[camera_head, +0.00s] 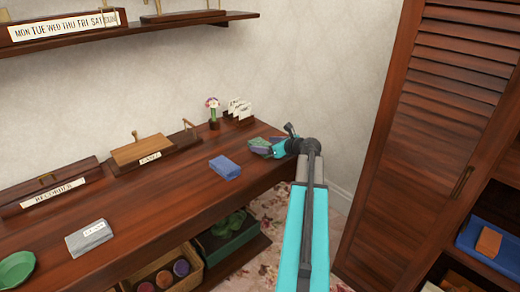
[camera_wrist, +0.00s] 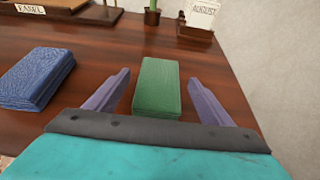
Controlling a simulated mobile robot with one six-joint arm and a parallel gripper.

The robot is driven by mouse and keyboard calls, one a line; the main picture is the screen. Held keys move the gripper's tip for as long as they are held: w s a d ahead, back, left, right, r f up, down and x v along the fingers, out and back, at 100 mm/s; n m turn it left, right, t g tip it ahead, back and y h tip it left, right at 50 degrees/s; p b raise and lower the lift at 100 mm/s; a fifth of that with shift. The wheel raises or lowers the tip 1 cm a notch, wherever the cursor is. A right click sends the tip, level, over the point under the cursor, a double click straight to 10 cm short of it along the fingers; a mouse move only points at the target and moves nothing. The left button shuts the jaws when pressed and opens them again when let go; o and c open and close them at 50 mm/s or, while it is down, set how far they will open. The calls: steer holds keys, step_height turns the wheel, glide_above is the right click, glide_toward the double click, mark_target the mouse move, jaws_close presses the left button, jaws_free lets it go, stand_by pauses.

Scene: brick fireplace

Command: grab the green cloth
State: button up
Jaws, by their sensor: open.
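The green cloth (camera_wrist: 157,86) is a folded rectangular stack lying flat on the brown wooden desk (camera_wrist: 110,60). In the wrist view it sits between the two purple fingers of my gripper (camera_wrist: 157,92), with a gap on each side. My gripper is open and its fingers reach along both sides of the cloth. In the head view the green cloth (camera_head: 260,144) shows only partly, near the desk's right end, with my gripper (camera_head: 262,149) over it.
A folded blue cloth (camera_wrist: 38,77) lies left of my gripper. Behind stand a flower vase (camera_head: 213,113), a card holder (camera_head: 239,110) and an easel box (camera_head: 152,155). A grey labelled stack (camera_head: 90,238) and a green bowl (camera_head: 16,270) are further left. A louvred cabinet (camera_head: 430,130) stands right.

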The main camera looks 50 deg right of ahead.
mark_target(262, 144)
steer(key=shift+x, duration=1.4)
steer(key=shift+f, duration=0.1)
steer(key=c, duration=1.2)
steer(key=shift+r, duration=0.65)
step_height(262, 144, up, 3)
steer(key=shift+f, duration=0.15)
steer(key=s+a, duration=0.2)
steer(key=s, duration=0.3)
steer(key=s+a, duration=0.2)
steer(key=s, duration=0.3)
steer(key=s+a+r, duration=0.1)
steer(key=s, duration=0.4)
steer(key=shift+a, duration=0.4)
